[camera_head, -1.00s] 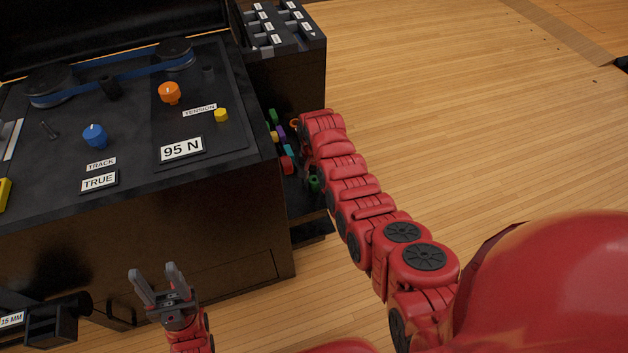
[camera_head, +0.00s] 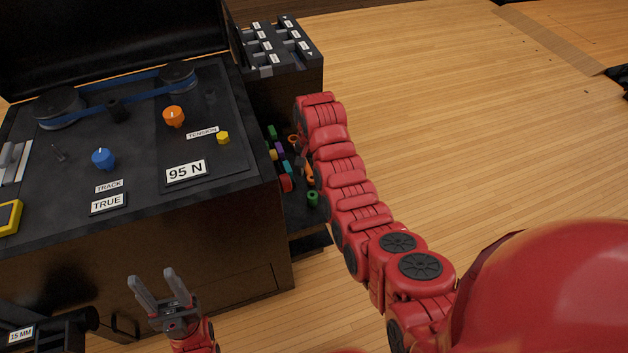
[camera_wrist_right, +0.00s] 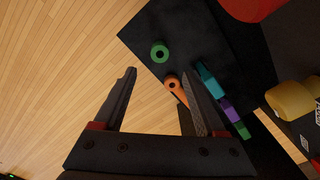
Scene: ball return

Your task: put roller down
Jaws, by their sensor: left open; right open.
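Several small coloured pieces lie on a dark tray (camera_head: 296,217) beside the machine. An orange roller-like piece (camera_head: 309,173) lies among them; it shows in the right wrist view (camera_wrist_right: 173,84), its ringed end just beyond the gap between my fingers, its body partly hidden by one finger. A green roller (camera_head: 312,198) with a dark hole stands near it, also in the wrist view (camera_wrist_right: 159,51). My left gripper (camera_head: 153,277) is open and empty before the machine's front.
Teal (camera_wrist_right: 209,80), purple (camera_wrist_right: 229,109) and yellow (camera_wrist_right: 292,100) pieces lie close by the right gripper. The black machine (camera_head: 150,220) with knobs and a belt fills the left. A black labelled rack (camera_head: 275,65) stands behind the tray.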

